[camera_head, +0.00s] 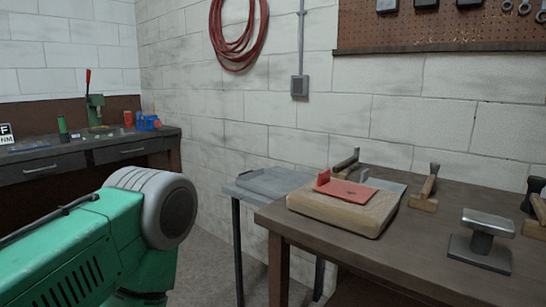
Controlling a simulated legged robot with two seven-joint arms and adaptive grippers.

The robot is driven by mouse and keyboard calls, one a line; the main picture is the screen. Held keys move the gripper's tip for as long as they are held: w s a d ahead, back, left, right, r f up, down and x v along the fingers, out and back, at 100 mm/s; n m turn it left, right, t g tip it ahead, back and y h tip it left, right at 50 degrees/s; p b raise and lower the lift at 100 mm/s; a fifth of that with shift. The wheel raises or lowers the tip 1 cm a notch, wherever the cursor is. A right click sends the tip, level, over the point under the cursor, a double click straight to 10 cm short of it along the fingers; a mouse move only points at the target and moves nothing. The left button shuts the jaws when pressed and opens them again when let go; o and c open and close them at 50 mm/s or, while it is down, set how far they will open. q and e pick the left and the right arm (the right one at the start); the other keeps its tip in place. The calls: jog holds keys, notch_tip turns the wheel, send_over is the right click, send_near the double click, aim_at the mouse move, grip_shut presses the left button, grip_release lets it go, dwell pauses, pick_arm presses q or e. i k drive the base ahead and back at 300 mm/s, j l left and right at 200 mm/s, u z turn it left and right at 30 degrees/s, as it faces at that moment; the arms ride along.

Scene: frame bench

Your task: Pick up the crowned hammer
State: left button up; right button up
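No hammer can be picked out for certain as the crowned one. Several tools with wood and dark metal parts lie on the right bench (440,283). One tool (347,164) is behind the tan sandbag (335,215). Another wood and metal tool (426,190) stands right of the bag, and one more (537,207) is cut off by the right edge. Their heads are too small to tell apart. A red sheet piece (345,190) lies on the sandbag. Neither of my grippers is in view.
A metal anvil-like block (482,240) stands at the bench's front right. A green housing with a grey round end (165,205) fills the lower left; I cannot tell whether it is mine. A low grey table (275,182) stands left of the bench. Another bench (80,155) is far left.

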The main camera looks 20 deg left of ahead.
aim_at(353, 162)
jog(key=i+j+u, duration=0.15)
jog(key=u, duration=0.25)
jog(key=i+j+u, duration=0.15)
jog(key=u, duration=0.25)
jog(key=i+j+u, duration=0.1)
jog(key=u, duration=0.3)
jog(key=i+u, duration=0.25)
jog(key=u, duration=0.15)
jog(key=i+j+z, duration=0.1)
jog(key=i, duration=0.55)
jog(key=i+z, duration=0.1)
jog(key=z, duration=0.3)
jog(key=i+j+z, duration=0.1)
jog(key=z, duration=0.35)
jog(key=i+j+z, duration=0.1)
jog(key=z, duration=0.3)
jog(key=i+j+z, duration=0.15)
jog(key=z, duration=0.3)
